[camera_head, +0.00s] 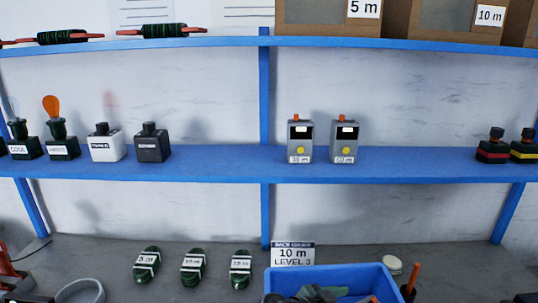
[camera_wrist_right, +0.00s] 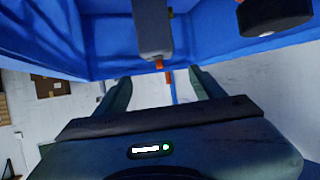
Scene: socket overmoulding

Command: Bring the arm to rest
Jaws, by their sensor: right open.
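My right gripper (camera_wrist_right: 161,88) shows in the right wrist view with its two dark fingers spread apart and nothing between them. A grey device (camera_wrist_right: 153,28) with an orange tip appears upside down just beyond the fingers, near a blue shelf surface. It looks like one of the two grey testers (camera_head: 300,140) on the middle shelf in the head view, but I cannot tell which.
The blue middle shelf (camera_head: 220,165) also holds black and white blocks (camera_head: 105,145) and dark red-banded and yellow-banded parts (camera_head: 493,146). Below stand a blue bin (camera_head: 330,276), a "10 m LEVEL 3" sign (camera_head: 292,254) and green cable bundles (camera_head: 193,266). A dark round object (camera_wrist_right: 272,17) is near the right gripper.

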